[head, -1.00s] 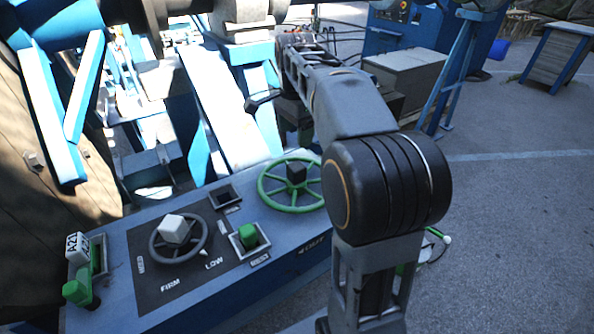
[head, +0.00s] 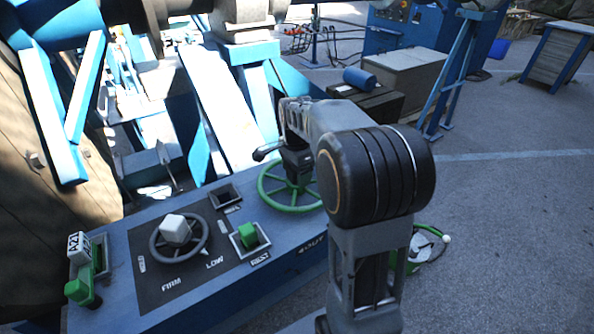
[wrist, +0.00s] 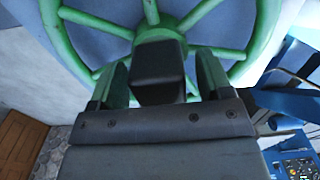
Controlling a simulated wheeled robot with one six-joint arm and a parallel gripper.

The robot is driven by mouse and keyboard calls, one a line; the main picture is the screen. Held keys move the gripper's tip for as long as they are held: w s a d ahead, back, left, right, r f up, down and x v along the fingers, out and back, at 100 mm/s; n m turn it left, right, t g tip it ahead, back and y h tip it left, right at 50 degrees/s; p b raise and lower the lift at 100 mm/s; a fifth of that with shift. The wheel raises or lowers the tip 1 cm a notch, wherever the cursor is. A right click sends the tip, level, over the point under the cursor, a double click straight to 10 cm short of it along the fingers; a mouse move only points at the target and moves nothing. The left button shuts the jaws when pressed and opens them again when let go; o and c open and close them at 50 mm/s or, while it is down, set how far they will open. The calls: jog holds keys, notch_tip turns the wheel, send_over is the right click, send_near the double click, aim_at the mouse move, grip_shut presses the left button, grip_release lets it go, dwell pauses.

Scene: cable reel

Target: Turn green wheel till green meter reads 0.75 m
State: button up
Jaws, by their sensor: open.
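The green wheel (head: 290,209) lies on top of the blue console, and my arm covers part of its right side. In the wrist view the wheel's rim (wrist: 57,38) and spokes fill the upper part. A dark square knob (wrist: 158,70) stands at the hub. My gripper (wrist: 161,82) is open, with one finger on each side of this knob. I cannot tell whether the fingers touch it. In the head view my gripper (head: 297,160) is down over the hub and hides the knob. I cannot make out a green meter or its reading.
On the console (head: 120,245) are a dark wheel with a pale knob (head: 175,230) by FIRM and LOW, a green switch (head: 248,236) by REST, and a green lever (head: 78,291) tagged A21. Blue frame beams (head: 215,100) rise behind. Open ground lies right.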

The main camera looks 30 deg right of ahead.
jog(key=shift+f, duration=0.2)
jog(key=c, duration=1.2)
jog(key=shift+d, duration=0.1)
jog(key=shift+c, duration=0.5)
